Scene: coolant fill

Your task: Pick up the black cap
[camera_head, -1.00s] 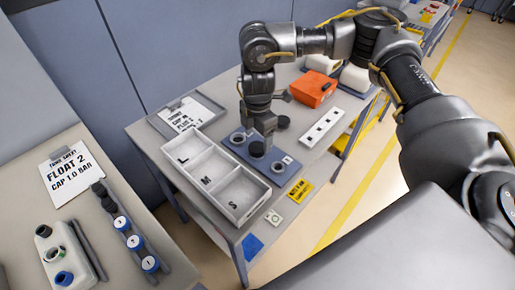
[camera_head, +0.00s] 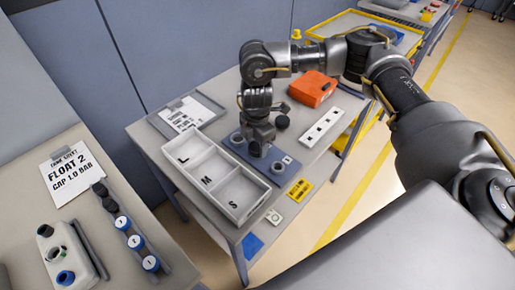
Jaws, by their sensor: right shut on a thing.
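My right gripper (camera_head: 258,138) points down over the middle of the blue-grey holder plate (camera_head: 236,140) on the far table. Its fingers are shut on the black cap (camera_head: 256,150), of which only a small dark part shows beneath them. The cap is low, at the plate; I cannot tell whether it still touches it. Ring-shaped seats show on the plate on both sides of the gripper. My left gripper is not in view.
A white tray (camera_head: 243,216) marked L, M, S lies in front of the plate. A dark round piece (camera_head: 282,122), an orange case (camera_head: 312,88) and a white strip (camera_head: 322,128) are behind and right.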

